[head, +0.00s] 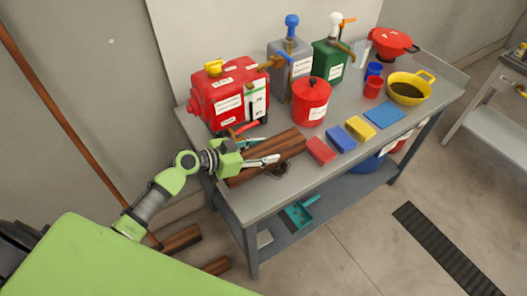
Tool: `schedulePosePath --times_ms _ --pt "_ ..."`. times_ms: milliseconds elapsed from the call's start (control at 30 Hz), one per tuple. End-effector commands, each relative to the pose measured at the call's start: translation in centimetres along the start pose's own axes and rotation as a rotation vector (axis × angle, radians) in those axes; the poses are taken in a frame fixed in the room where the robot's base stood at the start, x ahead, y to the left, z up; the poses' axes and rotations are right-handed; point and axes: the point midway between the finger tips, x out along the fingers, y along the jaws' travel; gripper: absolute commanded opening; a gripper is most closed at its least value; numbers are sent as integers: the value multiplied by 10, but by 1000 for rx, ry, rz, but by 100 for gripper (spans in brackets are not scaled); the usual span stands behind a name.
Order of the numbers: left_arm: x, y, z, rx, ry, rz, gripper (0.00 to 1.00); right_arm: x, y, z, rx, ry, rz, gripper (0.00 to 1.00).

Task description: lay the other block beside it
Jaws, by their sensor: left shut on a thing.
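My left gripper (266,150) reaches in from the left over the near left end of the grey workbench (300,185). It is shut on a brown wooden block (286,143), with one finger showing along the block's near side. More brown wood (246,176) shows below and in front of the gripper, close against the held block. The gripper hides part of the wood, so I cannot tell whether the held block rests on the bench or is just above it. My right gripper is not in view.
A red fuel can (228,97) stands just behind the wood, and a red canister (311,100) to its right. Brown wood (181,240) also lies low at the left, beside the bench.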

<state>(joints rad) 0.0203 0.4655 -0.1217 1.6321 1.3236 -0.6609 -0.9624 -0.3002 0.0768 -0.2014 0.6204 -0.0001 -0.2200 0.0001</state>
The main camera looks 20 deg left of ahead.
Motion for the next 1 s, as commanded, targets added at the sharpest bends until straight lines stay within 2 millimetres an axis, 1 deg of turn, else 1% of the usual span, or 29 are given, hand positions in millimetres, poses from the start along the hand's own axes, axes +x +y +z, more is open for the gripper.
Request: schedulePosePath --times_ms 33,200,233,267,567,700,767,867,1000 --pt "0 -1 -4 1 6 -2 2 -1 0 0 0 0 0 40" --pt "1 -1 0 2 5 -2 2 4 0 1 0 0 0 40" --pt "1 0 3 1 0 0 48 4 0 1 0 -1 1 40" --pt "0 0 2 1 0 0 52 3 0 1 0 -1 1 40" --pt "0 0 2 0 0 0 52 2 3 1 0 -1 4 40" --pt "-2 0 -2 0 0 0 52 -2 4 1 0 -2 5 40" --pt "-9 -1 2 2 -1 -1 52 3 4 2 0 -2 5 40" --pt "-27 0 3 2 -3 -1 52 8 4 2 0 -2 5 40" --pt "-58 0 4 4 -3 0 52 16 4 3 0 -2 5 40"
